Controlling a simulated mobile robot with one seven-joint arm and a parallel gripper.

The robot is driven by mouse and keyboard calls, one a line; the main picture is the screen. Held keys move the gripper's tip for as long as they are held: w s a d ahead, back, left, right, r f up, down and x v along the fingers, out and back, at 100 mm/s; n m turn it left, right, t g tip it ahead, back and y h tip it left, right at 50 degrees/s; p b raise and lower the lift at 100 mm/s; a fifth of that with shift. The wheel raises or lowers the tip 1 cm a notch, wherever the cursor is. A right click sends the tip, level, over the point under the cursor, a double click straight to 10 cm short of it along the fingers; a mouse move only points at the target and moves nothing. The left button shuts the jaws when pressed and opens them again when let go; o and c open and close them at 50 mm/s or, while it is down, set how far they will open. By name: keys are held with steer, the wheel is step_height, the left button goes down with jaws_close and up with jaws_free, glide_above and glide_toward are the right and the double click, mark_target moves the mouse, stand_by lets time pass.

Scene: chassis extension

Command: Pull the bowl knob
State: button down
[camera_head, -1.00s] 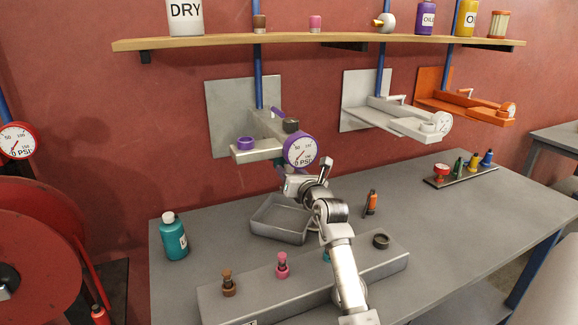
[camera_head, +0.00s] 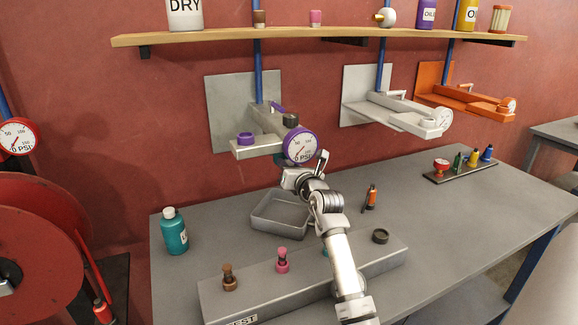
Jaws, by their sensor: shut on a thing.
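My gripper (camera_head: 287,176) is at the end of my silver and black arm, just below the purple-rimmed pressure gauge (camera_head: 300,146) on the left wall unit (camera_head: 258,148). Its fingertips point up and left under the unit and are small and partly hidden. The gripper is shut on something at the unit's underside. This fits the bowl knob, but the knob itself is not clearly visible. The grey open tray (camera_head: 280,213) lies on the bench directly below my gripper.
The bench (camera_head: 440,212) holds a teal bottle (camera_head: 173,232) at left, a raised grey block (camera_head: 300,285) in front, and an orange-capped item (camera_head: 371,197) right of my arm. The wooden shelf (camera_head: 320,38) runs above. White (camera_head: 405,112) and orange (camera_head: 470,101) units hang at right.

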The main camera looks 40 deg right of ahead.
steer(key=shift+p+v, duration=0.45)
steer(key=shift+v, duration=0.4)
steer(key=c, duration=1.2)
jaws_free()
steer(key=shift+b+v, duration=2.2)
steer(key=shift+v, duration=4.75)
steer(key=shift+d+f, duration=0.1)
